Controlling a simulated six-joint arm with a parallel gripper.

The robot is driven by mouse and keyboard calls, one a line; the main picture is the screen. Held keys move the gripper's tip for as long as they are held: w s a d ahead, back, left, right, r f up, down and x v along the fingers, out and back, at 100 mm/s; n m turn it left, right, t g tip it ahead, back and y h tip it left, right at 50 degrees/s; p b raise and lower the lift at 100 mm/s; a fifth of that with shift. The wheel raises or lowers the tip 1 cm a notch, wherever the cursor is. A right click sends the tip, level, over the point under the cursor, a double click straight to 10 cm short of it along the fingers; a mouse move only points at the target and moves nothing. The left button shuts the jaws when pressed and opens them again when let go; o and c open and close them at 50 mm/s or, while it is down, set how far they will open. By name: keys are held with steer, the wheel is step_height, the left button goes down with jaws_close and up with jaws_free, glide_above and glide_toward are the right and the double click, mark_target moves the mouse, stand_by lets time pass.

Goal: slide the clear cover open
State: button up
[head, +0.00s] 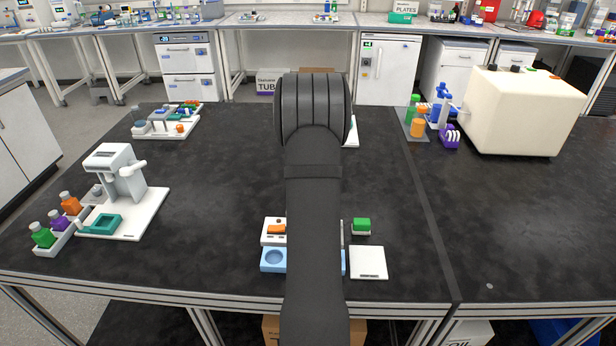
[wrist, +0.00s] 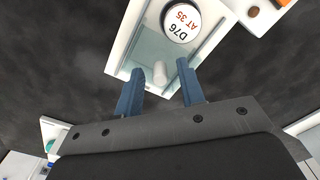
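In the wrist view, a white-framed case (wrist: 123,46) lies at the top, with a pale green see-through cover (wrist: 148,50) across it. A round white label (wrist: 181,20) reading "D76 AT 35" shows in the case. A small whitish knob (wrist: 160,73) stands near the cover's lower end. My gripper (wrist: 160,67) is open, its two blue fingers on either side of the knob with a gap on each side. I cannot tell whether the fingertips are level with the knob. In the head view my arm hides the gripper; a white edge beside the arm (head: 352,133) may be the case.
In the head view, a blue tray (head: 271,266), a white block with an orange piece (head: 267,239), a white plate (head: 368,263) and a green-topped block (head: 361,226) lie near my arm. A white instrument (head: 130,205) stands left, a cream box (head: 525,110) right. Dark bench between is clear.

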jaws_close()
steer(key=shift+w+r, duration=0.1)
steer(key=shift+w, duration=1.4)
jaws_free()
step_height(320, 180, up, 17)
steer(key=shift+r, duration=0.2)
